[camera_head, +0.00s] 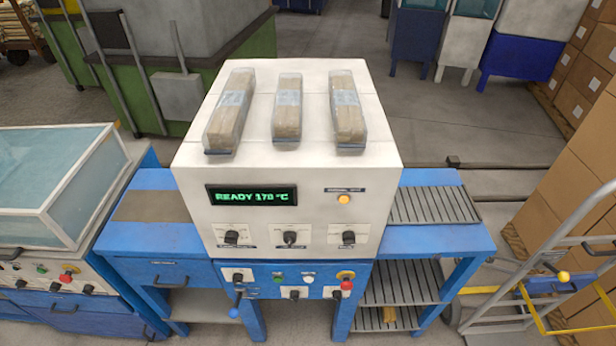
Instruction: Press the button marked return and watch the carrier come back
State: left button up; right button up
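A white machine (290,160) stands in the middle on a blue frame, its display (252,196) reading "READY 170 °C". An amber button or lamp (344,199) sits on its front under a small label too small to read. The blue panel below carries a green button (277,280), a white button (307,280) and a red mushroom button (347,285). I cannot tell which one is marked return. Neither of my grippers is in view.
Three wrapped wood bundles (289,108) lie on the machine's top. A roller shelf (432,205) extends right. A glass-covered machine (60,180) stands left. Cardboard boxes (570,180) and a hand truck (545,290) stand right.

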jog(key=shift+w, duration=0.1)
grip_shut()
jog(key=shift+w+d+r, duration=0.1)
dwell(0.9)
